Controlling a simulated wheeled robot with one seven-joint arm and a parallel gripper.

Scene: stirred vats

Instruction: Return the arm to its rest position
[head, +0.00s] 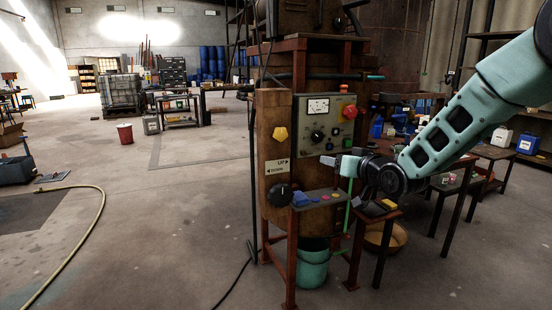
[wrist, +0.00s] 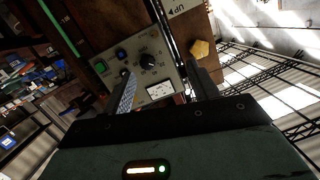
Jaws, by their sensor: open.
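My teal arm reaches in from the right in the head view. My gripper (head: 338,161) is at the front of a vat stand, close to the control panel (head: 311,141) and beside the UP/DOWN sign (head: 277,166). In the wrist view my gripper (wrist: 160,90) has its two fingers apart, with nothing between them but the panel behind. The grey panel also shows there (wrist: 118,61), with a dial, a meter and buttons. I cannot tell whether a finger touches anything.
A teal bucket (head: 311,263) stands under the stand. A side table (head: 463,180) is under my arm. A hose (head: 78,236) lies on the open floor at left.

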